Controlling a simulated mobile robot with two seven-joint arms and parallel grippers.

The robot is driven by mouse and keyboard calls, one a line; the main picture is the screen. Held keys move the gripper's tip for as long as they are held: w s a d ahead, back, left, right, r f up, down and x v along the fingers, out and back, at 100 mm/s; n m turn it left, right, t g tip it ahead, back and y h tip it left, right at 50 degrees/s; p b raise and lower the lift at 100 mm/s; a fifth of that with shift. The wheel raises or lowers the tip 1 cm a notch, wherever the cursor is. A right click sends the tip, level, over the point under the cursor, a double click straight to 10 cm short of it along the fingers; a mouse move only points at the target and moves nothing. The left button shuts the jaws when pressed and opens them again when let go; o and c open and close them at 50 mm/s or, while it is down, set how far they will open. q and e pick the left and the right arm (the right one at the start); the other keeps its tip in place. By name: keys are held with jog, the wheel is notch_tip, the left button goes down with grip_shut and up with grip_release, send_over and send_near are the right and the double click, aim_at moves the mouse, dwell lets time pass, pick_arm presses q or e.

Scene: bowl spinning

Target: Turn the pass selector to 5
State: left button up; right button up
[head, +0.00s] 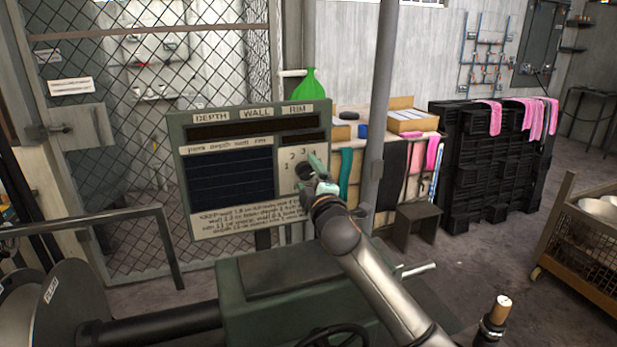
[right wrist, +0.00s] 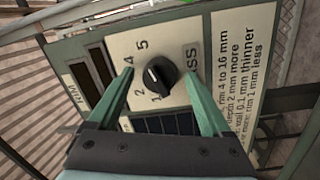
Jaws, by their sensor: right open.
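The pass selector is a round black knob (right wrist: 163,76) with a short white pointer mark, on a pale plate of the control panel (head: 228,112). In the right wrist view the digits 1, 2, 4 and 5 show around it; 3 is hidden there, apparently by a finger. My left gripper is not in view.
A grey post (head: 379,110) stands right of the panel. A green machine body (head: 240,295) lies below it. Black crates (head: 470,165) with pink cloths and a wire cart (head: 580,235) stand to the right. A mesh fence (head: 130,190) is behind.

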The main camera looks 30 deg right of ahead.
jog(key=shift+s, duration=0.15)
jog(key=b+v, duration=0.2)
jog(key=v, duration=1)
jog(key=shift+s, duration=0.15)
jog(key=shift+f, duration=0.1)
